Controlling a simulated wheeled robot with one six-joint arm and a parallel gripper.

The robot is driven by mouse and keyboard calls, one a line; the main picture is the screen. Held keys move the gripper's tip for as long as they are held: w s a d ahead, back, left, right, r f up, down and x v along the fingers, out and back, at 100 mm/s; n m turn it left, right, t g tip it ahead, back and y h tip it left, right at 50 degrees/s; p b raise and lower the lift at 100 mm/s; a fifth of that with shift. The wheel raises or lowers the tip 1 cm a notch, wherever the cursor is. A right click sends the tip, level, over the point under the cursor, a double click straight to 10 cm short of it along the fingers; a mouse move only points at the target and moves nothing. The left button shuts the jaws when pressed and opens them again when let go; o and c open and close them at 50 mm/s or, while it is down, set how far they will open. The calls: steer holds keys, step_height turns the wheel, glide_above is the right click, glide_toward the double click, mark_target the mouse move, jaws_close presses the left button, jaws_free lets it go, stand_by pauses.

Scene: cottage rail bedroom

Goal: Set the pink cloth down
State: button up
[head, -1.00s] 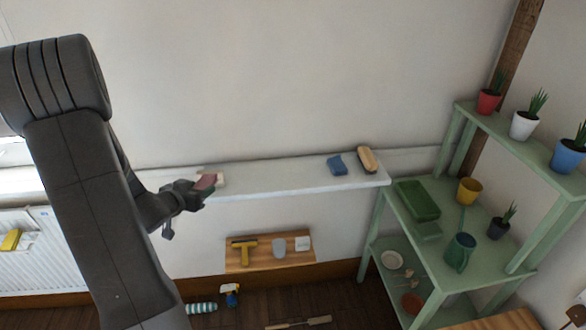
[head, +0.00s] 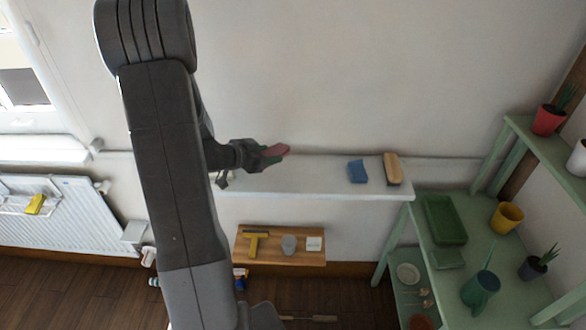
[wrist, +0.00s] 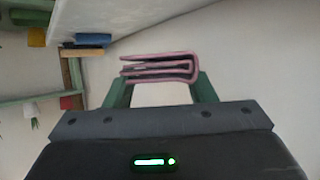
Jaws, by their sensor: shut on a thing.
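The pink cloth (wrist: 160,66) is folded in layers and held between the green fingers of my gripper (wrist: 158,88) in the wrist view. In the head view the cloth (head: 276,151) shows at the tip of my gripper (head: 268,156), over the left part of the white wall shelf (head: 310,181). My gripper is shut on it. I cannot tell whether the cloth touches the shelf.
A blue sponge (head: 357,172) and a wooden brush (head: 392,169) are on the shelf's right part. The shelf between cloth and sponge is bare. Below is a small wooden shelf (head: 281,261) with a yellow squeegee (head: 254,243) and a cup (head: 289,244). A green rack (head: 480,245) stands at right.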

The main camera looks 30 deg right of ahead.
mark_target(268, 180)
steer(key=f, duration=0.3)
steer(key=shift+a, duration=0.2)
steer(key=shift+f, duration=2.3)
steer(key=shift+f, duration=0.1)
steer(key=o, duration=1)
steer(key=shift+c, duration=0.2)
steer(key=shift+a+r, duration=0.15)
steer(key=shift+r, duration=0.05)
steer(key=v, duration=1.1)
steer(key=shift+a+b, duration=0.25)
steer(key=shift+b, duration=0.15)
steer(key=shift+s+r, duration=0.1)
steer(key=shift+s, duration=0.05)
